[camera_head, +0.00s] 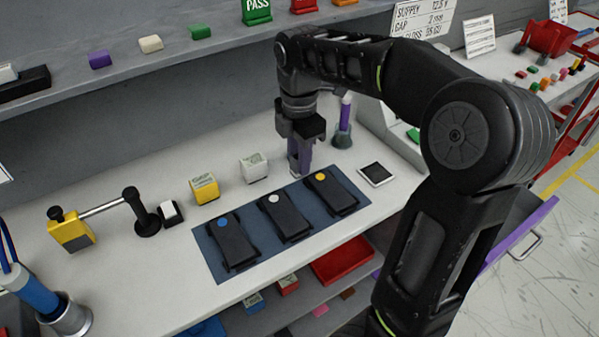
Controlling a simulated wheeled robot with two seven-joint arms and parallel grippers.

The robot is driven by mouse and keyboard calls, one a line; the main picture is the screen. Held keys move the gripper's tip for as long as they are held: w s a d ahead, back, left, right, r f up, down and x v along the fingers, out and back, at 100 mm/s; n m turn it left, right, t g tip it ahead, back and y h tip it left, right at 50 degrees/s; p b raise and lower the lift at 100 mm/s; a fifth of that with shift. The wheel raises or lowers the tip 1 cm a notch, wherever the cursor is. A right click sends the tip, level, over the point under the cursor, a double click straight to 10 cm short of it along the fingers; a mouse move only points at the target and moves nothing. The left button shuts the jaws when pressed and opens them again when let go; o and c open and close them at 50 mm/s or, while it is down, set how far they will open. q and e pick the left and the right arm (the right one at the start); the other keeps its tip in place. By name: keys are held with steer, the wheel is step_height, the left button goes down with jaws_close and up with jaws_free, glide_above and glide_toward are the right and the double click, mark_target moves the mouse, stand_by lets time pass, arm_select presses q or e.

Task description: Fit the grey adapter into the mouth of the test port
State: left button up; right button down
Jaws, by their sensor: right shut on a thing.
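My right gripper (301,167) points down just behind the dark blue mat (209,254), near the white-dotted and orange-dotted black modules. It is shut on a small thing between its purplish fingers. The thing is mostly hidden, so I cannot tell whether it is the grey adapter. No grey adapter shows clearly elsewhere. I cannot pick out the test port or its mouth with certainty. My left gripper is out of view.
Black modules with blue (236,248), white (288,219) and orange (330,194) dots lie on the mat. A yellow block (204,189) and a white block (254,168) stand behind. A brush (343,125) stands behind my gripper. A black-and-white tile (376,174) lies right.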

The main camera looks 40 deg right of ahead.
steer(key=shift+r, duration=1.85)
